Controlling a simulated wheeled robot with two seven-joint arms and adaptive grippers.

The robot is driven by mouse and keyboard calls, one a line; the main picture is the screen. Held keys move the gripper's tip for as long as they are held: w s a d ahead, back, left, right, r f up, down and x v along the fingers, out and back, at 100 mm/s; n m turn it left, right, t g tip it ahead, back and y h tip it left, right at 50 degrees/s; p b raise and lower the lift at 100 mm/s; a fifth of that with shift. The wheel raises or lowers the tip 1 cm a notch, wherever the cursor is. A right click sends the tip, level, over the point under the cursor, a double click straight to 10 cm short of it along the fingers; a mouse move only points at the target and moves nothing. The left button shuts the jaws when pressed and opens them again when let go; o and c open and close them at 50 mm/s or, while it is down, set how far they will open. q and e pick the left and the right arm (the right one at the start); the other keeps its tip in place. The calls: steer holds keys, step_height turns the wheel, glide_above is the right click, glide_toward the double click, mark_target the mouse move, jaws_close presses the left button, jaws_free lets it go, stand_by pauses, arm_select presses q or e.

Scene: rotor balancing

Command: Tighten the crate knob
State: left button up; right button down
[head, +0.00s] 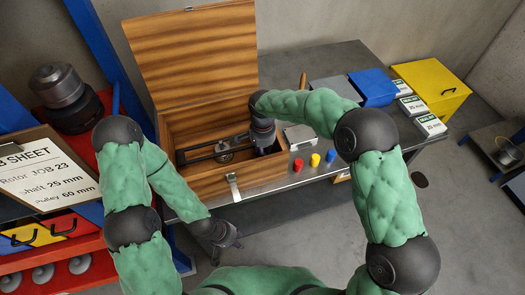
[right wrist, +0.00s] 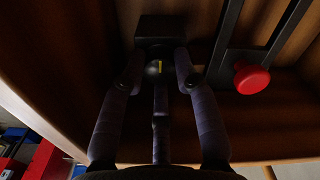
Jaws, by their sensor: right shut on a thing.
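The wooden crate (head: 205,184) stands on the bench with its lid (head: 195,50) raised. A dark metal bar frame (head: 212,147) lies across its inside. My right gripper (head: 266,145) reaches down into the right end of the crate. In the right wrist view its fingers close around a small dark round knob (right wrist: 155,68) with a yellow mark, in front of a dark block (right wrist: 160,28); the contact is in shadow. A red knob (right wrist: 251,77) sits apart on the dark bars to the right. My left gripper (head: 232,240) is empty, with fingers spread, in front of the bench.
Red, yellow and blue pegs (head: 315,160) stand on the bench right of the crate. A blue bin (head: 373,87), white labelled boxes (head: 411,105) and a yellow case (head: 432,82) are at the back right. A job sheet (head: 45,175) is at the left. The floor in front is clear.

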steer(key=shift+w+r, duration=0.15)
steer(key=shift+w, duration=0.05)
steer(key=c, duration=1.1)
jaws_free()
steer(key=shift+o, duration=0.8)
steer(key=shift+s, duration=0.1)
step_height(320, 180, up, 12)
